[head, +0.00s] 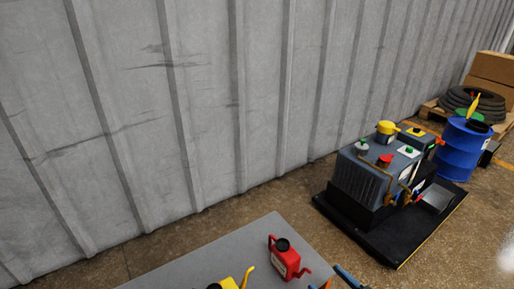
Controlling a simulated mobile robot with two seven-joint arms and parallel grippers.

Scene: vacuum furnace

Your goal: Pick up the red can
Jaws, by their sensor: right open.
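The red can (285,260) stands upright on a grey table (219,254) at the bottom centre of the head view. It has a dark cap on top and a red spout pointing right. What looks like my right gripper (341,275) shows as a blue piece and a bit of orange at the bottom edge, right of the red can. It is open and apart from the can; most of it is cut off by the frame. My left gripper is not in view.
A yellow can (231,284) is partly cut off left of the red can. A grey machine (362,184) stands on a black base beyond the table. A blue drum (460,149) and tyres (474,103) are at far right. A corrugated wall (150,110) runs behind.

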